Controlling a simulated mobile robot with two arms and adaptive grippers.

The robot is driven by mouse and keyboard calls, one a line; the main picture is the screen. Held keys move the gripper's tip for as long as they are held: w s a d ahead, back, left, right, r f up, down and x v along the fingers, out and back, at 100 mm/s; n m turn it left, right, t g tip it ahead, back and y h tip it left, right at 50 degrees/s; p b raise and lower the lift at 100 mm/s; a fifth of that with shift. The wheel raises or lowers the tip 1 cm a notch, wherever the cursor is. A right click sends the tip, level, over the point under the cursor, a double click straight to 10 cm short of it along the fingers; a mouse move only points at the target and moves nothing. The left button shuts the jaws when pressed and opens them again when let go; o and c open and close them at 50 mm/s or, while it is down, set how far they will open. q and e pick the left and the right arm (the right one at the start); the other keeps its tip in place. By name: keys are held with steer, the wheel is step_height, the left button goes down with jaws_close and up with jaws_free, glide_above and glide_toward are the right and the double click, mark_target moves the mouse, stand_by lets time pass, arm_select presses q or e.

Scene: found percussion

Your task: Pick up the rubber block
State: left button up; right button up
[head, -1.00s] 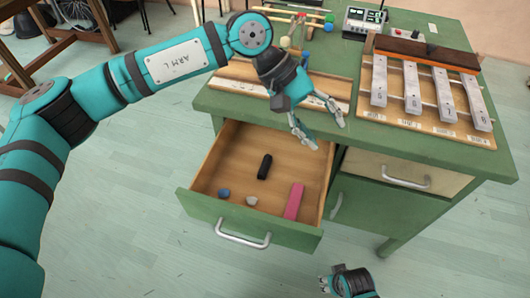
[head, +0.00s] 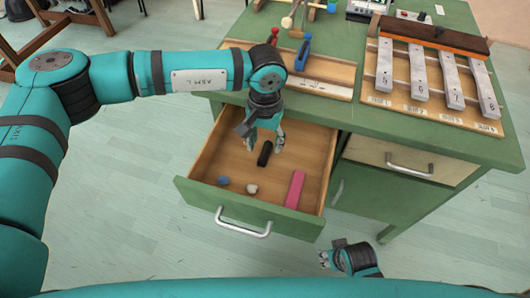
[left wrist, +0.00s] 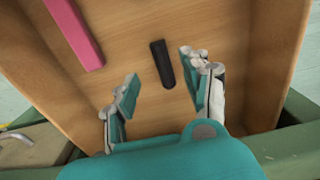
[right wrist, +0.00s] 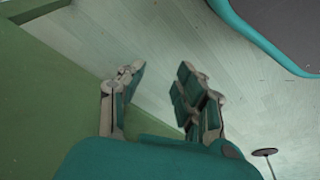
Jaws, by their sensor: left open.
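A small black block (head: 265,154), which looks like the rubber block, lies on the wooden floor of the open drawer (head: 249,217). My left gripper (head: 265,143) is open and empty, pointing down into the drawer above the black block. In the left wrist view the black block (left wrist: 162,64) shows between and beyond the fingertips, nearer the right finger; no contact is visible. My right gripper (head: 325,260) is open and empty, low in front of the desk. Its spread fingers also show in the right wrist view (right wrist: 161,70).
A pink bar (head: 295,189), a blue lump (head: 223,181) and a whitish lump (head: 252,189) lie near the drawer's front. The drawer walls surround the left gripper. On the green desk (head: 365,120) stand metal bars on a wooden frame (head: 430,110) and a wooden rack (head: 325,90).

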mark_target(264, 153)
arm_select(q)
steer(key=shift+w+a+f, duration=0.1)
steer(key=shift+w+f, duration=0.05)
steer(key=shift+f, duration=1.25)
steer(key=shift+w+f, duration=0.1)
steer(key=shift+f, duration=1.25)
jaws_close()
